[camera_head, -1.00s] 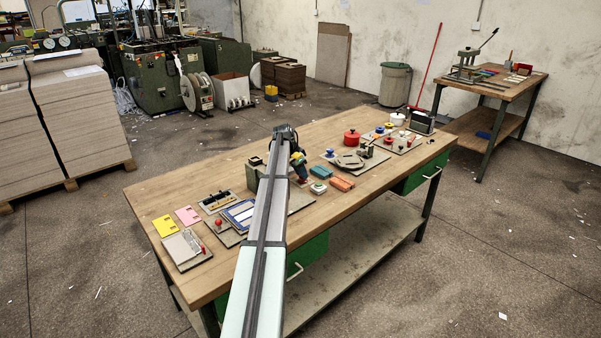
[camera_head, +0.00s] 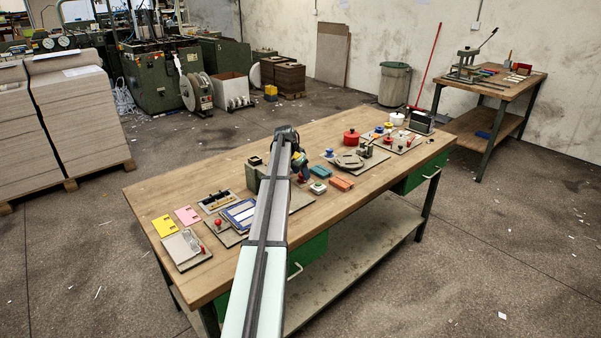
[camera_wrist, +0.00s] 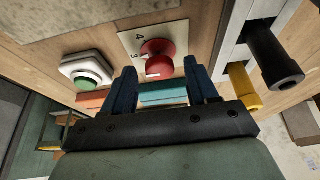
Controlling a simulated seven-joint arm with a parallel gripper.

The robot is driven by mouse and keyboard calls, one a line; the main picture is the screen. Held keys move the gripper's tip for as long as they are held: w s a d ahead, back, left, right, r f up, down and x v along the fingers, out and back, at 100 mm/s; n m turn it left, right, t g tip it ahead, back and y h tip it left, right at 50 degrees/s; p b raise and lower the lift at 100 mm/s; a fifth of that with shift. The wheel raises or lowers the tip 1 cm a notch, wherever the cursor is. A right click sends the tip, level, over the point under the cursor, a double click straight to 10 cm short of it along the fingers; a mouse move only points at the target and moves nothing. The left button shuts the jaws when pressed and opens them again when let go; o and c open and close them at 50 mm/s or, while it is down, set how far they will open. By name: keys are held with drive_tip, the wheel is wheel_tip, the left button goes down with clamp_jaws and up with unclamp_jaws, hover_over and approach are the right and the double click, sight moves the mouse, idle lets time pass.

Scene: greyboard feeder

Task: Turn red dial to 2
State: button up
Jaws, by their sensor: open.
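The red dial (camera_wrist: 157,60) sits on a pale plate (camera_wrist: 128,40) marked with numbers; a 4 and a 3 can be read to its left. A pale mark shows on the dial's near side. I cannot tell which number it points to. My gripper (camera_wrist: 161,70) is open, its two dark blue fingers apart, one on each side of the dial's near part in the wrist view. Whether they touch the dial is unclear. In the head view my gripper (camera_head: 303,176) is low over the table's middle and the dial is hidden there.
A green button in a white housing (camera_wrist: 88,76) stands left of the dial. Orange and teal blocks (camera_head: 341,183) lie nearby on the wooden table (camera_head: 150,190). A red pot (camera_head: 351,137) stands farther back. A yellow-tipped part (camera_wrist: 243,88) is close on the right in the wrist view.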

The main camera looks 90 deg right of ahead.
drive_tip(key=shift+w+d+m+y, duration=0.15)
drive_tip(key=shift+m+y, duration=0.25)
drive_tip(key=shift+m, duration=0.8)
drive_tip(key=shift+r+m+g, duration=0.15)
drive_tip(key=shift+m+g, duration=0.15)
drive_tip(key=shift+g, duration=0.1)
drive_tip(key=w+a+r+n+h, duration=0.1)
drive_tip(key=w+r, duration=0.2)
drive_tip(key=r, duration=0.5)
drive_tip(key=w+r+n+h, duration=0.1)
drive_tip(key=w+r, duration=0.2)
drive_tip(key=r, duration=0.4)
drive_tip(key=w+a+f+n+h, duration=0.1)
drive_tip(key=w+a+f+n, duration=0.1)
drive_tip(key=w, duration=0.8)
drive_tip(key=w+a+f+n+h, duration=0.1)
drive_tip(key=w+n, duration=0.3)
drive_tip(key=w, duration=0.7)
drive_tip(key=shift+a+f+h, duration=0.35)
drive_tip(key=shift+f+h, duration=0.05)
drive_tip(key=shift+w, duration=0.1)
